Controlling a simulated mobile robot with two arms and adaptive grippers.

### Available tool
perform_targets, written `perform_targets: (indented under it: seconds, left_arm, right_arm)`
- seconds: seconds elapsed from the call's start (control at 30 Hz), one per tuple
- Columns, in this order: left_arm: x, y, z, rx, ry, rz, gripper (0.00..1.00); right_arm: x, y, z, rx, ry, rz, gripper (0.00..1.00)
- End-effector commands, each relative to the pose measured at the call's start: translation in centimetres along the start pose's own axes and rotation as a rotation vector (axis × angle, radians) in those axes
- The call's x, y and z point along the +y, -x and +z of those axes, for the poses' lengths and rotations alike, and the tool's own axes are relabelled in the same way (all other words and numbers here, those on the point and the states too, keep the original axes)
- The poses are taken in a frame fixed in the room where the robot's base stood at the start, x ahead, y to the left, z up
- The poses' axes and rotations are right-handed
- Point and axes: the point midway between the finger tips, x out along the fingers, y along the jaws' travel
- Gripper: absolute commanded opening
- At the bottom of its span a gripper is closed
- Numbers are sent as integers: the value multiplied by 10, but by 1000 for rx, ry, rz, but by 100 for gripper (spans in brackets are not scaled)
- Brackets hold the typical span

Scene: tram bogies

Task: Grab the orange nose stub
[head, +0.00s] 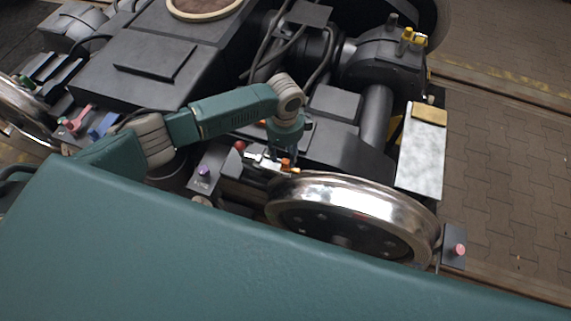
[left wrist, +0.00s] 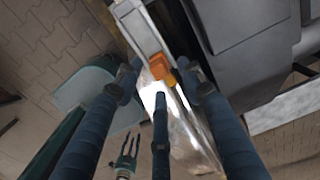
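The orange nose stub (head: 287,163) sticks out by a pale bracket just above the shiny wheel. It also shows in the left wrist view (left wrist: 160,67), at the end of a light grey bar. My left gripper (head: 284,157) points down over it. In the left wrist view its dark blue fingers are spread, with the stub between the two outer tips. I see no finger closed on it; contact cannot be told. My right gripper (left wrist: 128,150) shows small in the left wrist view, its fingers apart and empty; it is out of the head view.
The polished wheel (head: 352,218) lies just below the stub. A dark plate with a purple knob (head: 204,171) is to the left, and a red knob (head: 240,145) is close by. A light metal plate (head: 421,155) stands right. Dark bogie housings surround the arm.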

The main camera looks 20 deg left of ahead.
Motion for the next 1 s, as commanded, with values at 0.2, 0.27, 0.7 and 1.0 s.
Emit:
perform_targets:
  seconds: [0.2, 0.27, 0.7, 1.0]
  left_arm:
    - [3, -32, -2, -1, 0, 3, 39]
    - [3, -37, -2, -1, 0, 2, 39]
    - [3, -40, -2, 0, 0, 1, 5]
    - [2, -39, -2, 0, 0, 0, 4]
  right_arm:
    - [5, 4, 0, 0, 0, 5, 40]
    - [6, 4, 0, -1, 1, 7, 40]
    - [9, 4, 1, -2, 1, 10, 40]
    - [8, 4, 1, -2, 2, 9, 40]
